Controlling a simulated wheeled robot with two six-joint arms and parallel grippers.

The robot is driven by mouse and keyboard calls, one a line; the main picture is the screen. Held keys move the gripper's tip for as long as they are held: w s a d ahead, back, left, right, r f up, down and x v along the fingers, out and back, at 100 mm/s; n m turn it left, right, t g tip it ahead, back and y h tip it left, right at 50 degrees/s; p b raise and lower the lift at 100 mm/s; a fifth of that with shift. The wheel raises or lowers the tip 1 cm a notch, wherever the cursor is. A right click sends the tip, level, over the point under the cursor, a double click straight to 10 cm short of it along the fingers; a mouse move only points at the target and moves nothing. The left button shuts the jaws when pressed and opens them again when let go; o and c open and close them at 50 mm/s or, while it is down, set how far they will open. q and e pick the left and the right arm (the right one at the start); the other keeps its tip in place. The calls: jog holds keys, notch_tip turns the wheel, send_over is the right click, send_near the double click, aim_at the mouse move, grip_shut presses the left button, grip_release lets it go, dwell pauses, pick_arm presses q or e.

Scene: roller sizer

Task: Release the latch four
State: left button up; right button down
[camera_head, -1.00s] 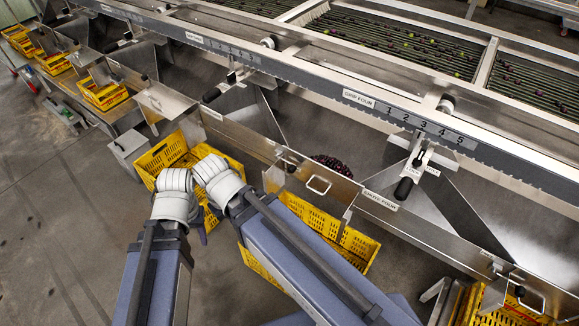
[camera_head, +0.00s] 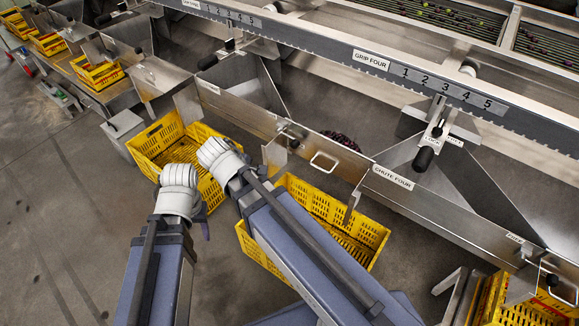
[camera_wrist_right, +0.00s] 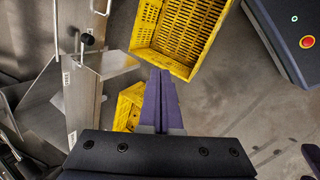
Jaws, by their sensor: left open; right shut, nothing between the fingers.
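In the head view, a lever with a black knob (camera_head: 424,158) hangs beneath the "GRIP FOUR" scale numbered 1 to 5, with a small lock label beside it. I cannot tell for certain which part is latch four. The "CHUTE FOUR" label (camera_head: 393,177) is on the steel rail to its lower left. My left gripper (camera_head: 205,229) is mostly hidden by its wrist; a purple finger part shows, well left of the lever. My right gripper (camera_wrist_right: 160,78) is shut and empty in the right wrist view, apart from a black knob (camera_wrist_right: 87,39) at upper left.
A steel gate with a handle (camera_head: 324,162) stands left of the chute label. Yellow crates stand below the chutes, one at left (camera_head: 150,147) and one under the gate (camera_head: 375,235). Dark fruit (camera_head: 340,138) lies behind the gate. Grey floor is free at lower left.

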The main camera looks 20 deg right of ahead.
jog(key=w+d+f+n+t+h+b, duration=0.3)
jog(key=w+d+f+n+b, duration=0.2)
jog(key=b, duration=0.8)
jog(key=w+d+f+n+t+h+b, duration=0.2)
jog(key=w+d+f+n+h+b, duration=0.1)
jog(key=w+d+f+n+b, duration=0.3)
jog(key=w+f+n+b, duration=0.2)
jog(key=w+f+b, duration=0.2)
jog(key=f+b, duration=0.2)
jog(key=shift+w+d+f+t+h+b, duration=0.15)
jog(key=shift+d+t+h+b, duration=0.2)
jog(key=shift+b, duration=0.7)
jog(key=b+x, duration=0.3)
jog(key=x, duration=0.7)
jog(key=shift+s+d+r+p, duration=0.1)
jog(key=shift+s+r+p, duration=0.15)
jog(key=shift+r+p, duration=0.75)
jog(key=shift+s+d+r+p, duration=0.1)
jog(key=shift+s+r+p, duration=0.1)
jog(key=shift+r+p, duration=0.75)
jog(key=shift+r, duration=0.1)
